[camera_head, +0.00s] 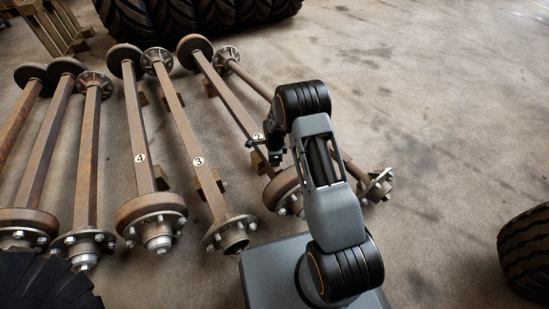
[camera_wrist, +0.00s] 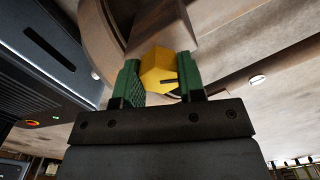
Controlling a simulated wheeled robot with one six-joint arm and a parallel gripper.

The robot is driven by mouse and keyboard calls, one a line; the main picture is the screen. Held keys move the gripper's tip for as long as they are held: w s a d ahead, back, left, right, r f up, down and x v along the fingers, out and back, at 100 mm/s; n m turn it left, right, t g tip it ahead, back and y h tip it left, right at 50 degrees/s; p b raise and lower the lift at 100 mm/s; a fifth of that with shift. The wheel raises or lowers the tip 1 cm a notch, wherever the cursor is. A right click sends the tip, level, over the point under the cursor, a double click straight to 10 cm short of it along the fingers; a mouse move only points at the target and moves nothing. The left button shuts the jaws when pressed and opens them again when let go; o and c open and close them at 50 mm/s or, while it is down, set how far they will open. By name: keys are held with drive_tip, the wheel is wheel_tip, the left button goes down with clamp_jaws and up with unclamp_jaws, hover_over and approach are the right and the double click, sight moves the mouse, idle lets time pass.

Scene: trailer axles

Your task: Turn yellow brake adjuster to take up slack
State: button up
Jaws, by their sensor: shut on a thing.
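The yellow brake adjuster (camera_wrist: 160,69) shows in the wrist view as a faceted yellow knob with a dark slot or mark on its right side. My gripper (camera_wrist: 162,82) has its green-padded fingers on either side of it and is shut on it. Behind the adjuster is the brown, rounded drum end (camera_wrist: 103,30) of an axle. In the head view my gripper (camera_head: 268,150) is beside the axle marked 2 (camera_head: 233,95), just above its drum (camera_head: 284,188). The adjuster itself is hidden there.
Axles marked 3 (camera_head: 183,123) and 4 (camera_head: 133,125) lie to the left on wooden blocks, with more axles beyond. Large tyres stand at the back (camera_head: 200,15), lower left (camera_head: 45,282) and right (camera_head: 526,255). The concrete floor at upper right is clear.

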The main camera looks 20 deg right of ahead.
drive_tip(key=m, duration=0.6)
drive_tip(key=shift+m+p, duration=0.3)
drive_tip(key=shift+p, duration=0.1)
drive_tip(key=m, duration=0.5)
drive_tip(key=shift+m, duration=0.4)
drive_tip(key=o, duration=0.9)
drive_tip(key=shift+o, duration=0.2)
drive_tip(key=shift+r+p, duration=0.15)
drive_tip(key=shift+p, duration=0.15)
wheel_tip(320, 180, up, 14)
drive_tip(key=p, duration=0.4)
drive_tip(key=shift+f, duration=0.2)
